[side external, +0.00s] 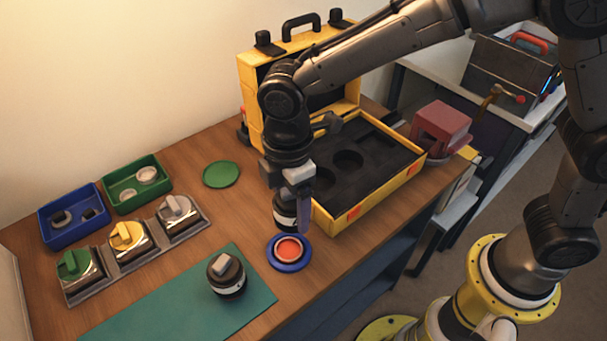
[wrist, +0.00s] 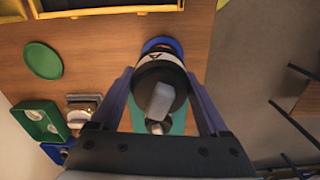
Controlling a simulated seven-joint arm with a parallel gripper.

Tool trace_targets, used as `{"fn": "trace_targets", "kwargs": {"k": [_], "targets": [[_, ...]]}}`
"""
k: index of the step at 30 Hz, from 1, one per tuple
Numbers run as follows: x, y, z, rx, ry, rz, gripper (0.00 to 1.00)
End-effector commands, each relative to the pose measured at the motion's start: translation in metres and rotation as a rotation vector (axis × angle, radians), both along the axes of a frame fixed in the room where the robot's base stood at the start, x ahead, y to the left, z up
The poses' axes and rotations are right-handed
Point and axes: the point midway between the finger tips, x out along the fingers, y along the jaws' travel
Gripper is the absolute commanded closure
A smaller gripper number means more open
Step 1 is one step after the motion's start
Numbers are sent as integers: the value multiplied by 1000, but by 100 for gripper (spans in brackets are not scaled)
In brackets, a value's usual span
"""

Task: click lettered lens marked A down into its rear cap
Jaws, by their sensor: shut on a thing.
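My gripper (side external: 294,205) is shut on a dark lens (side external: 284,214) with a white band, held upright above the table. A blue rear cap (side external: 275,261) with an orange-red inside lies on the wood just below and in front of the lens in the side view. The lens looks apart from the cap. In the wrist view the lens hides most of the cap (wrist: 163,43).
Another dark lens (side external: 226,277) stands on the teal mat (side external: 150,315). A green disc (side external: 221,174), blue bin (side external: 48,233), green bin (side external: 110,205) and a tray of knobbed blocks (side external: 103,288) lie left. An open yellow case (side external: 374,207) stands close right of my gripper.

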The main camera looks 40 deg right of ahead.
Motion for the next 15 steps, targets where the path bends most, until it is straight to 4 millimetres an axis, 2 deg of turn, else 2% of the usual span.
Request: {"fn": "trace_targets", "kwargs": {"k": [1, 4, 15], "targets": [[-1, 8, -4, 3, -3, 3, 77], [-3, 15, -10, 3, -4, 0, 77], [-4, 15, -36, 2, -2, -1, 77]]}}
